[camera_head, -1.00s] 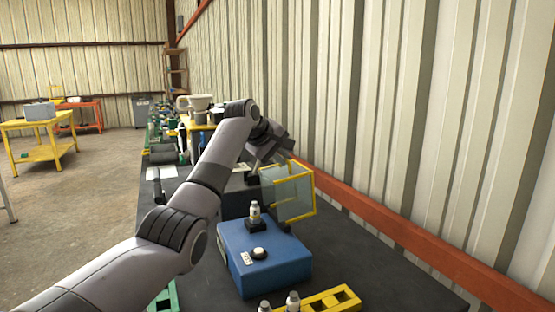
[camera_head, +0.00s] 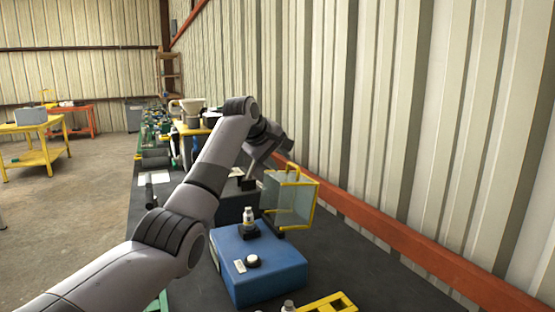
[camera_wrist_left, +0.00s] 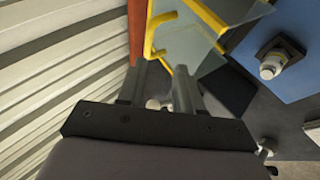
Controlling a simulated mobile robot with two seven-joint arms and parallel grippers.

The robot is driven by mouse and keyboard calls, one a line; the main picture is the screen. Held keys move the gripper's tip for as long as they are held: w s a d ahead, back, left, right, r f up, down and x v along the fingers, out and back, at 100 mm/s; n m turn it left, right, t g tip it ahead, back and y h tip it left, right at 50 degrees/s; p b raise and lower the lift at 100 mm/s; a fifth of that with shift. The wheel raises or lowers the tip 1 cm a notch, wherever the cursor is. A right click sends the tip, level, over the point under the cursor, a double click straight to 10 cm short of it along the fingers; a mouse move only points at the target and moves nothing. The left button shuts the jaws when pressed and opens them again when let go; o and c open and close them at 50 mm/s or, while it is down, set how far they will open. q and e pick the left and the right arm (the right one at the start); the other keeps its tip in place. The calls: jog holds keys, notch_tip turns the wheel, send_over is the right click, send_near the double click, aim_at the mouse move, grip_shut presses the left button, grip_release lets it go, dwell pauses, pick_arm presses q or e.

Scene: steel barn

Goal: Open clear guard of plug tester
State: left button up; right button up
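The plug tester is a blue box (camera_head: 262,268) on the dark bench, with a white round button and a small white-capped bottle-like piece on top. Its clear guard (camera_head: 288,204), a yellow-framed see-through box, stands raised at the tester's far side, with a yellow handle (camera_head: 291,168) on top. My left gripper (camera_head: 272,165) is beside the guard's handle, partly hidden by my arm. In the left wrist view, its two fingers (camera_wrist_left: 160,68) are apart with nothing held; the yellow handle (camera_wrist_left: 152,38) lies just beyond the tips. My right gripper does not show.
A yellow slotted block (camera_head: 330,303) is at the near edge of the view. An orange wall rail (camera_head: 400,240) runs along the right behind the bench. Many objects crowd the far bench. Dark bench top right of the tester is clear.

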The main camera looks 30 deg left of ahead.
pick_arm(q)
jog(key=shift+f, duration=0.1)
jog(key=shift+s, duration=0.2)
jog(key=b+v, duration=0.1)
jog(key=v, duration=0.6)
jog(key=shift+w+b, duration=0.15)
jog(key=shift+b, duration=0.25)
jog(key=shift+c, duration=0.3)
